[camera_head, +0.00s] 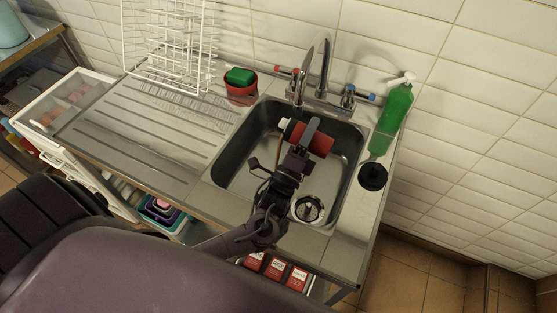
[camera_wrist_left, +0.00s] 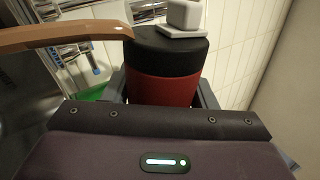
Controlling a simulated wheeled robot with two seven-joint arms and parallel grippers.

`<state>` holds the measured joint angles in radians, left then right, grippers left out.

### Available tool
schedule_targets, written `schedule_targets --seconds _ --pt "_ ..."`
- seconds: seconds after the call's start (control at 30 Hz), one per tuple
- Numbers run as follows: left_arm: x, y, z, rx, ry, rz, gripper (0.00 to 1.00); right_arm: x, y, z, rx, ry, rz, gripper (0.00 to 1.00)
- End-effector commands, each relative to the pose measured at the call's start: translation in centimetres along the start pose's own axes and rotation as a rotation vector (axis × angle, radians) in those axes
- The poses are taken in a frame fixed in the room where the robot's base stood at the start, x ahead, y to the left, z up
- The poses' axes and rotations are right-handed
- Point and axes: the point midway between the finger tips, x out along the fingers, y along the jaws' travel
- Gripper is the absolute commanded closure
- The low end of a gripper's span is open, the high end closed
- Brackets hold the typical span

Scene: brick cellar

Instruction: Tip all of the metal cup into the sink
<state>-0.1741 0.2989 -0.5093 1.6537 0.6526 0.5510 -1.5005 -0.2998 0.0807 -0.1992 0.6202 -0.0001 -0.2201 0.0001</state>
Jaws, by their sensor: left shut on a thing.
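My left gripper (camera_head: 303,138) is shut on a red and black cylindrical cup (camera_head: 321,144) with a small white top, held tilted on its side above the sink (camera_head: 238,158). The white end points left in the head view. In the left wrist view the cup (camera_wrist_left: 165,90) sits between the fingers, with its black end and white top away from the palm. A brown band (camera_wrist_left: 65,37), which looks like a stream of liquid, runs from the black end. In the head view it goes down into the basin. The inside of the cup is hidden. My right gripper is not in view.
The tap (camera_head: 323,65) stands behind the basin. A green bottle (camera_head: 395,108) and a round black object (camera_head: 373,176) are on the right edge. A red pot with a green sponge (camera_head: 240,76) and a white rack (camera_head: 168,50) stand left. The drainboard (camera_head: 150,130) is clear.

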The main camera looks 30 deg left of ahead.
Motion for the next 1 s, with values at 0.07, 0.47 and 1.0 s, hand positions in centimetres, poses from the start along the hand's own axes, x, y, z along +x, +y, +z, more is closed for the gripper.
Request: schedule_targets --seconds 0.07,0.47,1.0 --pt "0.0 0.0 0.2 -0.014 -0.008 -0.001 0.75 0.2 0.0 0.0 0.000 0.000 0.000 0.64" --pt "0.2 -0.5 0.7 -0.106 -0.055 0.000 0.75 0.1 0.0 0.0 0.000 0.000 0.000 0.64" --pt "0.0 0.0 1.2 -0.261 -0.135 0.000 0.75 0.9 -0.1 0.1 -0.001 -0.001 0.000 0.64"
